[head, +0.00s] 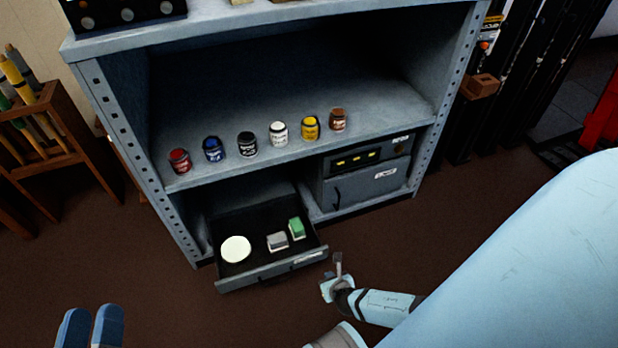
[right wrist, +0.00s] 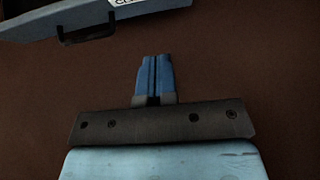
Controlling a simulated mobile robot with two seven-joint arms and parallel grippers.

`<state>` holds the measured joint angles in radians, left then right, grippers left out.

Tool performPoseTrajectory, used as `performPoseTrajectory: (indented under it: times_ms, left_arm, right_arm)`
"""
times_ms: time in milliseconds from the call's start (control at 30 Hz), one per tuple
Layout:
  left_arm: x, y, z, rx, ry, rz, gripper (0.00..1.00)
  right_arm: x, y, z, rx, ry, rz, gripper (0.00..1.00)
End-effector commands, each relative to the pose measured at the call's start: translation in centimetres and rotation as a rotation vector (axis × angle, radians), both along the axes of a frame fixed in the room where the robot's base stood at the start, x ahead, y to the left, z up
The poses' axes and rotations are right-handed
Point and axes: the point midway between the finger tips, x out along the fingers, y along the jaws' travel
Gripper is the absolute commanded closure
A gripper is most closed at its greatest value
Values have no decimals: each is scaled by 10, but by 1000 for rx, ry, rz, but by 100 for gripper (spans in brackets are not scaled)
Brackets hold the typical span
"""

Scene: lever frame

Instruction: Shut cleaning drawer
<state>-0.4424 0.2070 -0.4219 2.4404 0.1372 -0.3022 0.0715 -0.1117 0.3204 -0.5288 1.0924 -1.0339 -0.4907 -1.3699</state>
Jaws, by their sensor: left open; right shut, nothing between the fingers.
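The cleaning drawer (head: 240,277) is pulled out at the lower left of the grey shelf unit. A white disc (head: 236,249), a grey block (head: 277,241) and a green block (head: 296,228) lie in it. Its front and dark handle also show at the upper left of the right wrist view (right wrist: 87,28). My right gripper (head: 338,262) is near the drawer's right front corner, shut and empty. Its fingers show in the right wrist view (right wrist: 155,62), apart from the drawer front. My left gripper (head: 90,312) is open and empty at the lower left, away from the drawer.
A grey cabinet (head: 370,184) with a handle fills the lower right bay. Several small paint cans (head: 247,144) stand on the shelf above. A wooden rack (head: 52,120) with tools is at the left. The brown floor before the drawer is clear.

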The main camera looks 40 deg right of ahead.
Motion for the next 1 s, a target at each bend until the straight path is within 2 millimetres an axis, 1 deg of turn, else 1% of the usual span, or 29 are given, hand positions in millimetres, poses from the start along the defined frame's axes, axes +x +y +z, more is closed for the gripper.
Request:
performPoseTrajectory:
  times_ms: [167, 433, 567, 600, 700, 800, 1000]
  left_arm:
    - [1, -1, -18, 23, 40, -15, 57]
    - [-1, -5, -72, 100, 177, -67, 57]
    - [10, 1, -68, 163, 70, -53, 57]
    - [10, 2, -64, 167, 65, -51, 57]
    - [12, 3, -62, 178, 45, -48, 57]
    - [14, 3, -61, 187, 29, -46, 57]
    - [14, 4, -60, 193, 17, -43, 57]
  right_arm:
    - [15, -4, -16, -5, -1, 2, 100]
    - [56, -15, -57, -2, -2, 0, 100]
    - [74, -21, -74, 0, -1, 0, 100]
    - [81, -23, -68, 0, -2, -1, 100]
    - [94, -27, -67, -1, -1, -1, 100]
    - [103, -29, -66, 1, 0, -1, 100]
    - [108, -31, -66, 0, 1, 1, 100]
